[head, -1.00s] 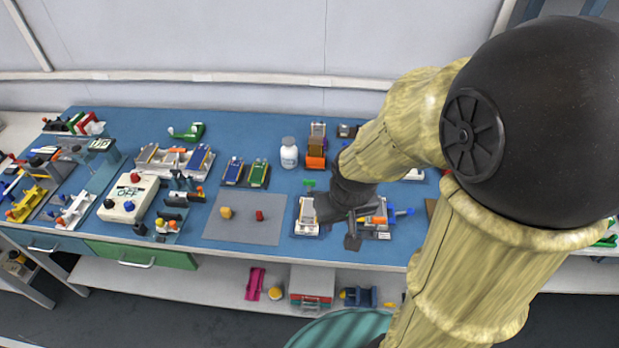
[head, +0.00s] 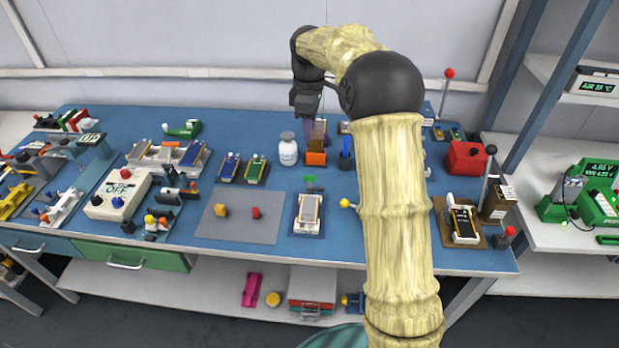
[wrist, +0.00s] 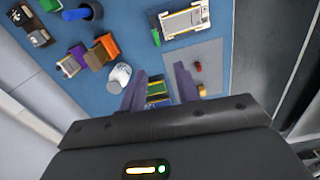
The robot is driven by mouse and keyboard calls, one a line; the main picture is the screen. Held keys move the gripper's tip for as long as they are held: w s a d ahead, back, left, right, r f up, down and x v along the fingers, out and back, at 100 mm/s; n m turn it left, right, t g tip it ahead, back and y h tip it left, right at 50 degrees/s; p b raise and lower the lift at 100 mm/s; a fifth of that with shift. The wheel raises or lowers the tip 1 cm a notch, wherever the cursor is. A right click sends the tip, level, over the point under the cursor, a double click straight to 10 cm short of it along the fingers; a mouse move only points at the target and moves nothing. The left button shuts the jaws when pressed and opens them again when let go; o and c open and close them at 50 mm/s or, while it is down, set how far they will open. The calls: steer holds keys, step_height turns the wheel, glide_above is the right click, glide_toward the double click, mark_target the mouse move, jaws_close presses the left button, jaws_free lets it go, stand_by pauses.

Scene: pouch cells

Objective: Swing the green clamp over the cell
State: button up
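A silver-grey pouch cell (head: 309,207) lies in a white fixture on a dark base at the front middle of the blue bench. The green clamp (head: 311,179) stands just behind the fixture's far end and is not over the cell. In the wrist view the green clamp (wrist: 156,37) sits beside one end of the fixture, and the cell (wrist: 185,21) is uncovered. My gripper (head: 305,103) is raised near the back of the bench, away from the clamp. Its two fingers (wrist: 158,80) are apart in the wrist view, with nothing held between them.
A white bottle (head: 288,150) and an orange block (head: 316,158) stand behind the clamp. A grey mat (head: 240,225) with a yellow and a red piece lies left of the fixture.

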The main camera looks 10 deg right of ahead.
steer(key=shift+w+d+n, duration=0.2)
steer(key=shift+w+n, duration=0.2)
steer(key=shift+w, duration=0.25)
step_height(320, 180, down, 18)
steer(key=shift+r, duration=0.25)
stand_by(0.3)
jaws_close()
